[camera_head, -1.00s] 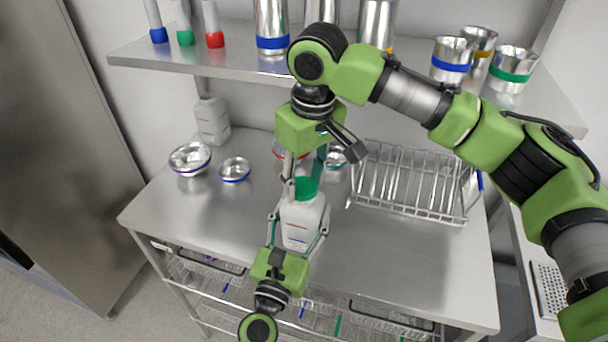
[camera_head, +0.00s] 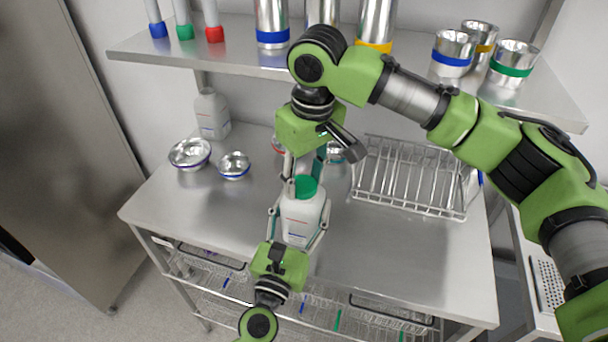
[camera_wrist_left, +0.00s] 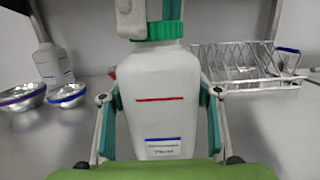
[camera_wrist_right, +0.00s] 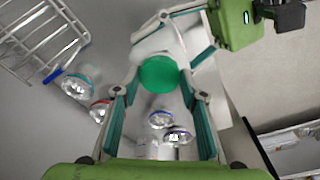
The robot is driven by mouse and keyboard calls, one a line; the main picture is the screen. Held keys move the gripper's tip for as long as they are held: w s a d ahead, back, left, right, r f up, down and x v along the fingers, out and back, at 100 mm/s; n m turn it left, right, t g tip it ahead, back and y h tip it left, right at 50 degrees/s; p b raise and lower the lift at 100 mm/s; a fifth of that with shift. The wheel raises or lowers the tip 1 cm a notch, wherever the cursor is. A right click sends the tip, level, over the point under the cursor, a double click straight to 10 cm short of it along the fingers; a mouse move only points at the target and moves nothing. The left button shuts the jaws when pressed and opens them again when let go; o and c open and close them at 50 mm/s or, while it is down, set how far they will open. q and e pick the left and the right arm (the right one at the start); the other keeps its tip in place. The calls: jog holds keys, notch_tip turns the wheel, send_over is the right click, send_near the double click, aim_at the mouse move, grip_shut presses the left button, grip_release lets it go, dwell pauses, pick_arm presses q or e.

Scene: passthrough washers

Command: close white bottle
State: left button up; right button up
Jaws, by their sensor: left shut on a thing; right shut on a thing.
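A white bottle (camera_head: 303,215) with a red and a blue line on its label stands upright above the front part of the steel table. A green cap (camera_head: 305,188) sits at its top. My left gripper (camera_wrist_left: 160,100) comes from the front and is shut around the sides of the bottle body. My right gripper (camera_head: 304,181) comes from above and is shut on the green cap. The cap is also seen from above in the right wrist view (camera_wrist_right: 158,75). The thread under the cap is hidden, so I cannot tell how tightly it sits.
A second white bottle (camera_head: 212,116) stands at the back left of the table. Small metal bowls (camera_head: 190,153) are near it. A wire rack (camera_head: 410,182) stands at the right. A shelf (camera_head: 225,57) with metal cans hangs behind. The table's front right is clear.

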pick_arm(q)
grip_shut()
pick_arm(e)
jog(key=m, duration=0.3)
jog(key=shift+s+a+m, duration=0.1)
jog(key=shift+m, duration=0.3)
jog(key=m, duration=0.4)
jog(key=shift+a+f+h, duration=0.1)
jog(key=shift+h, duration=0.3)
jog(key=m, duration=0.6)
jog(key=shift+h, duration=0.4)
jog(key=m, duration=0.8)
jog(key=shift+w+g+h, duration=0.2)
jog(key=shift+g+h, duration=0.1)
jog(key=shift+g, duration=0.1)
jog(key=m, duration=0.7)
jog(key=shift+w+g, duration=0.1)
jog(key=shift+g, duration=0.3)
